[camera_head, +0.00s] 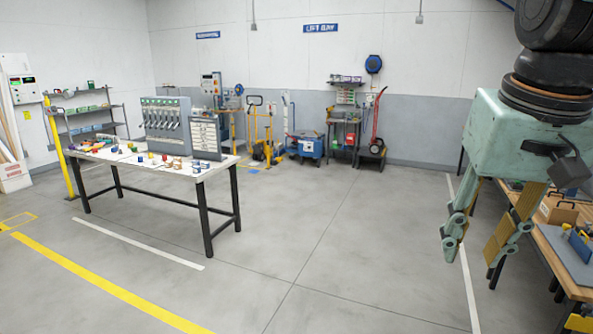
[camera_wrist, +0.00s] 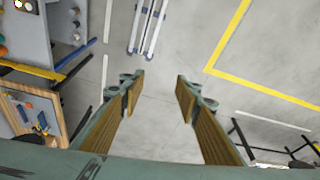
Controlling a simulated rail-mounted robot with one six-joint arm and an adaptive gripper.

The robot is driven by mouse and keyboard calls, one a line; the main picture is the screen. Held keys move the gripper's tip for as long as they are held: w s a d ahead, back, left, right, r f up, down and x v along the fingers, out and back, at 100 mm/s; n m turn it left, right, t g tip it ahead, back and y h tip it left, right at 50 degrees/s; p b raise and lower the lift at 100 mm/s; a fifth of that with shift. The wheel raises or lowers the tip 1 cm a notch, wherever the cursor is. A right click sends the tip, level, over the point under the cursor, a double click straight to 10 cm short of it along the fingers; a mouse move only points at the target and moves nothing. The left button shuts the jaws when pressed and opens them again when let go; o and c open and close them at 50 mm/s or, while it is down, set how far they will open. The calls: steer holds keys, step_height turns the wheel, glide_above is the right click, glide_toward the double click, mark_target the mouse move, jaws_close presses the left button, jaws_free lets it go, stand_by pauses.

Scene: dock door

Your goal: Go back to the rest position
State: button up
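My gripper (camera_head: 475,250) hangs at the right of the head view, pointing down, with its fingers apart and nothing between them. In the wrist view my gripper (camera_wrist: 160,90) also shows two separated fingers with tan pads and bare grey floor between them. It is in the air, left of the wooden workbench (camera_head: 546,236) and apart from it.
A long white-topped table (camera_head: 180,173) with small parts and a grey cabinet (camera_head: 166,125) stands at the left. Trolleys and a blue cart (camera_head: 306,146) line the back wall. The middle floor is clear. A white ladder-like object (camera_wrist: 148,28) lies at the top of the wrist view.

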steer(key=s+a+f+n, duration=0.1)
steer(key=s+a+f, duration=0.2)
steer(key=s, duration=0.4)
steer(key=s+a+f+n+b, duration=0.1)
steer(key=s+a+f, duration=0.2)
steer(key=s, duration=0.5)
steer(key=shift+a+f+n+t+y, duration=0.2)
steer(key=shift+a+n+t+y, duration=0.1)
steer(key=shift+t, duration=0.1)
